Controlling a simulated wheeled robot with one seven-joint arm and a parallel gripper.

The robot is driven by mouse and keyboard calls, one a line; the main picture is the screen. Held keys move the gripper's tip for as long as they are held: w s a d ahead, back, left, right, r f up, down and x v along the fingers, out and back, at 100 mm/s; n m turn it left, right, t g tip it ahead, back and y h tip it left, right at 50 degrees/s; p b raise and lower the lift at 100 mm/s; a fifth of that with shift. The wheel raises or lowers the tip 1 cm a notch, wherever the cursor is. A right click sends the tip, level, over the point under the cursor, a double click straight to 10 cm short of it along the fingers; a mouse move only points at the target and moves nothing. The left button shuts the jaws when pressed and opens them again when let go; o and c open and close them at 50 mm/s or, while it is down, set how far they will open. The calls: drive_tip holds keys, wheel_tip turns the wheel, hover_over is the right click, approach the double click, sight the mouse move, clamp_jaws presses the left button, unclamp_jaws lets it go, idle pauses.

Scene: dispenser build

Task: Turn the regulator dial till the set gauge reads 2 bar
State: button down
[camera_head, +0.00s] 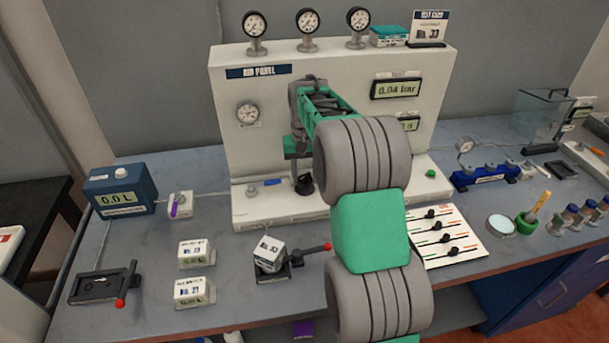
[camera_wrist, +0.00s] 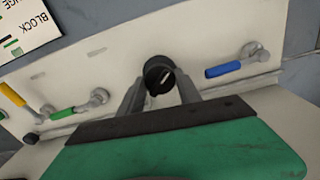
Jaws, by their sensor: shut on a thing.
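The regulator dial is a round black knob with a pale mark; in the wrist view the dial (camera_wrist: 159,74) sits between my two fingertips. My gripper (camera_wrist: 160,82) is shut on it. In the head view my gripper (camera_head: 303,168) reaches down to the dial (camera_head: 304,185) at the panel's foot. A round gauge (camera_head: 248,113) is on the panel's left; its needle is too small to read. A display (camera_head: 397,88) reads 0.04 bar. A second display (camera_head: 409,124) below it is partly hidden by my arm. I cannot tell which one is the set gauge.
Several dial gauges stand on top of the white panel (camera_head: 225,90). In the wrist view, a blue-handled valve (camera_wrist: 235,65) is right of the dial, a green-handled one (camera_wrist: 80,108) left. My arm hides the panel's middle. A block in a clamp (camera_head: 269,257) stands in front.

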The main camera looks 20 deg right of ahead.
sight(305, 176)
drive_tip(key=m, duration=1.2)
drive_tip(key=shift+m, duration=0.3)
idle(0.4)
drive_tip(key=c, duration=0.8)
unclamp_jaws()
wheel_tip(305, 176, up, 8)
drive_tip(key=shift+f+b, duration=0.1)
drive_tip(key=shift+b, duration=0.2)
